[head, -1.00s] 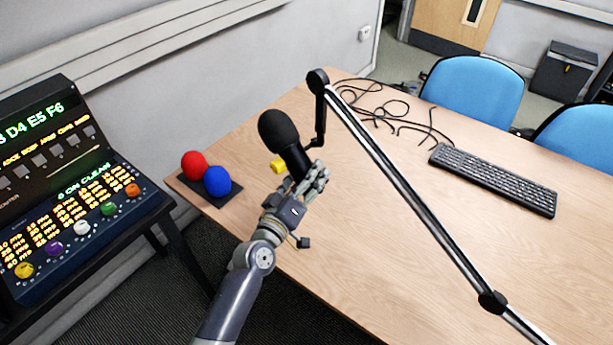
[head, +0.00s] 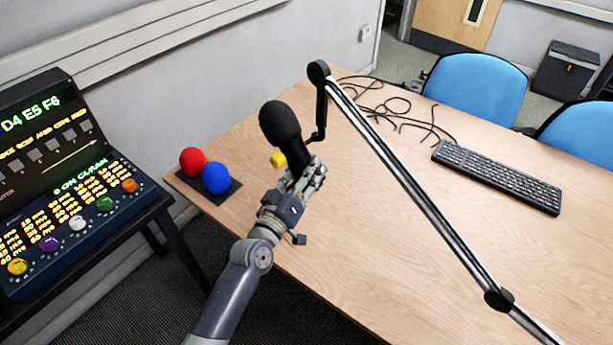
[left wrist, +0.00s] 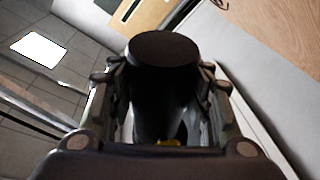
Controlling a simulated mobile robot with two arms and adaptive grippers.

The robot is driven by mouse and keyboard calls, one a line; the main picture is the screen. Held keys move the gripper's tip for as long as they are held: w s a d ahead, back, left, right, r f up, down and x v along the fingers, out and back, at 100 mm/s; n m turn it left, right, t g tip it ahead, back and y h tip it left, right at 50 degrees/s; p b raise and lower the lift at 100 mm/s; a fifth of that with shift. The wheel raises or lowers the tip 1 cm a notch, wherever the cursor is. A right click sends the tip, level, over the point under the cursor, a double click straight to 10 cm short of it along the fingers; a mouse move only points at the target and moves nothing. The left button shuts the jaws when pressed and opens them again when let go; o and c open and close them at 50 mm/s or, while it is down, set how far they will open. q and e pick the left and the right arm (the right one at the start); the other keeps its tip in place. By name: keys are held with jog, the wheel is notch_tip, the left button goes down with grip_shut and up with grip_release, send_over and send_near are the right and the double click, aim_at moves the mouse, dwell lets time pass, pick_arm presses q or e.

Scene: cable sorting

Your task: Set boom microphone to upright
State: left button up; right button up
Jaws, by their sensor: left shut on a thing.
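The black boom microphone (head: 281,126) hangs from the end of a jointed silver and black boom arm (head: 399,170) over the table. Its round foam head is up and leans a little to the left; its body runs down to the right into my left gripper (head: 312,178). My left gripper is shut on the lower body, with a finger on each side. In the left wrist view the dark microphone body (left wrist: 165,85) fills the space between the fingers. A yellow part (head: 278,160) shows beside the body. My right gripper is not in view.
A red ball (head: 193,161) and a blue ball (head: 216,178) sit on a dark pad at the table's left corner. A keyboard (head: 497,176) and loose black cables (head: 390,110) lie on the wooden table (head: 350,260). A control console (head: 75,205) stands at left.

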aim_at(295, 168)
pick_arm(q)
jog(key=shift+w+a+f+m+t+h+b, duration=0.15)
jog(key=shift+w+a+f+m+h+b, duration=0.1)
jog(key=shift+m+b, duration=0.75)
jog(key=shift+w+a+f+m+t+h+b, duration=0.25)
jog(key=shift+m+b, duration=0.5)
jog(key=shift+b, duration=0.5)
jog(key=shift+w+a+f+m+t+h+b, duration=0.1)
jog(key=shift+w+a+f+m+h+b, duration=0.15)
jog(key=shift+m+b, duration=0.75)
jog(key=shift+w+a+m+h+b, duration=0.2)
jog(key=shift+m+h+b, duration=0.1)
jog(key=shift+m+b, duration=0.3)
jog(key=shift+w+a+m+h+b, duration=0.15)
jog(key=shift+w+m+h+b, duration=0.1)
jog(key=shift+m+b, duration=0.3)
jog(key=shift+w+a+m+b, duration=0.1)
jog(key=shift+a+m+b, duration=0.05)
jog(key=shift+m+b, duration=0.2)
jog(key=shift+r+m, duration=0.15)
jog(key=shift+m, duration=0.1)
jog(key=o, duration=1.5)
